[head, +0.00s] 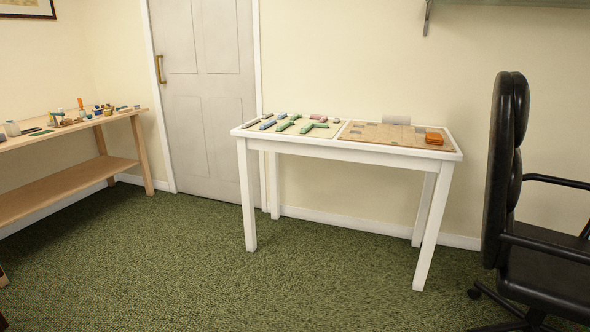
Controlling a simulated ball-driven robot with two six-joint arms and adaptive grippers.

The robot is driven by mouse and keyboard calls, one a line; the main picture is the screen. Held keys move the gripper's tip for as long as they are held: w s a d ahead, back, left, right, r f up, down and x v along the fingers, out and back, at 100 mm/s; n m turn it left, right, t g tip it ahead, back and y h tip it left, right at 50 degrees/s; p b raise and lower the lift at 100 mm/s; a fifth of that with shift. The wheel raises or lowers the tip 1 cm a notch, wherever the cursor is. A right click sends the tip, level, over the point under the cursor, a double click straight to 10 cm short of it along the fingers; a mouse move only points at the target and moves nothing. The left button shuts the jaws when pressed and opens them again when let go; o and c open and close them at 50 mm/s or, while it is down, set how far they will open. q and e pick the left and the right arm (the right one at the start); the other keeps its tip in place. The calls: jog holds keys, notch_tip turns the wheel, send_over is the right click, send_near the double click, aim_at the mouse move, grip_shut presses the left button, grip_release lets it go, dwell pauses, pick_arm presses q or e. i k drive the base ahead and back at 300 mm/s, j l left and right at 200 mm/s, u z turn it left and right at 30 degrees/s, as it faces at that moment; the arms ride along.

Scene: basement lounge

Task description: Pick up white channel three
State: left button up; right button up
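No piece can be made out for certain as white channel three at this distance. A white table (283,145) stands against the far wall. Several small green, blue and pinkish pieces lie on a pale mat at its left half; one is a green piece (314,128). A tan board (372,133) with a grid of squares covers the right half. A pale grey-white piece (397,120) is at the board's back edge. An orange piece (434,138) lies at the board's right. Neither of my grippers is in view.
A wooden workbench (100,118) with many small items and a lower shelf (60,190) stands at the left. A black office chair (505,170) stands at the right. A closed door (210,95) is behind. The green carpet (300,270) before the table is clear.

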aim_at(245, 125)
jog(key=i+u, duration=0.2)
jog(key=i, duration=0.3)
jog(key=i+l+u, duration=0.25)
jog(key=i, duration=0.25)
